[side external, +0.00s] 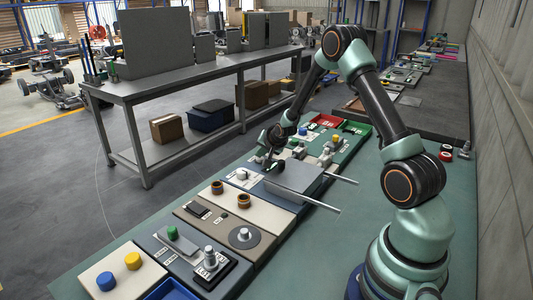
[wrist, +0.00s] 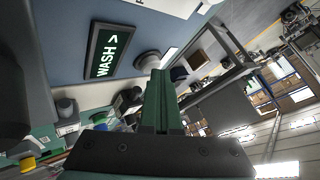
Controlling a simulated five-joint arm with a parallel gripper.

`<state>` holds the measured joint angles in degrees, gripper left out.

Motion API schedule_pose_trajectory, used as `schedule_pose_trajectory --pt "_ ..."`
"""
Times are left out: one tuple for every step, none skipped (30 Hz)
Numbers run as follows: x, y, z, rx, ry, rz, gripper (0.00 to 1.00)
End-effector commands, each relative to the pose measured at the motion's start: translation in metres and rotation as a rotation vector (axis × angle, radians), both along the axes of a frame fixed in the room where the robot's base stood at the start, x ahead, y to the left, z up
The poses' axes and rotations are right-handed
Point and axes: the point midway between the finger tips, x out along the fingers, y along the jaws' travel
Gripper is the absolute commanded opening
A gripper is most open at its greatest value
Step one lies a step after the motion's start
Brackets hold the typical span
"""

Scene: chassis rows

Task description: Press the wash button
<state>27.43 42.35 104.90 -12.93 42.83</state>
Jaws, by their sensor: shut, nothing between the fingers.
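In the wrist view a dark green WASH label (wrist: 104,50) with an arrow sits on a blue-grey panel (wrist: 70,20). The arrow points toward a round pale button (wrist: 150,62) beside the label. My gripper (wrist: 162,72) is shut and empty, its green fingertips overlapping the lower edge of the button in the picture. I cannot tell whether they touch it. In the side external view my gripper (side external: 269,167) is low over the panel row, close to a pale knob on a white plate (side external: 243,179). The label is not readable there.
A grey block with two metal rods (side external: 296,180) lies right of my gripper. Panels with orange knobs (side external: 244,200), a grey dial (side external: 243,236) and yellow and blue buttons (side external: 132,260) run toward the front. Red and green trays (side external: 326,121) stand behind. A metal workbench (side external: 190,82) is beyond.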

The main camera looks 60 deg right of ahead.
Motion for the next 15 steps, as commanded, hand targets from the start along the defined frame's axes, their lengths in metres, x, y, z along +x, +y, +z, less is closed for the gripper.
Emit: schedule_pose_trajectory --pt "0.000 0.000 0.000 0.001 0.001 0.000 0.00" --pt "0.000 0.000 0.001 0.000 0.001 -0.001 0.00" --pt "0.000 0.000 0.003 0.000 0.000 0.000 0.00" --pt "0.000 0.000 0.005 0.000 0.000 0.000 0.00" --pt "0.000 0.000 0.007 0.000 0.000 0.000 0.00" --pt "0.000 -0.001 0.011 -0.001 0.000 0.000 0.00" --pt "0.000 -0.001 0.014 -0.001 -0.002 0.000 0.00" --pt "0.000 -0.001 0.017 -0.001 -0.002 0.000 0.00" --pt "0.000 -0.001 0.020 -0.001 -0.002 0.000 0.00" --pt "0.000 -0.001 0.023 -0.001 -0.002 0.000 0.00" --pt "0.000 -0.001 0.026 -0.001 -0.002 0.000 0.00" --pt "0.000 -0.001 0.030 -0.002 -0.003 0.000 0.00" --pt "0.000 -0.001 0.033 -0.002 -0.003 0.000 0.00" --pt "0.000 -0.001 0.036 -0.002 -0.003 0.000 0.00" --pt "0.001 -0.001 0.039 -0.002 -0.003 0.000 0.00"
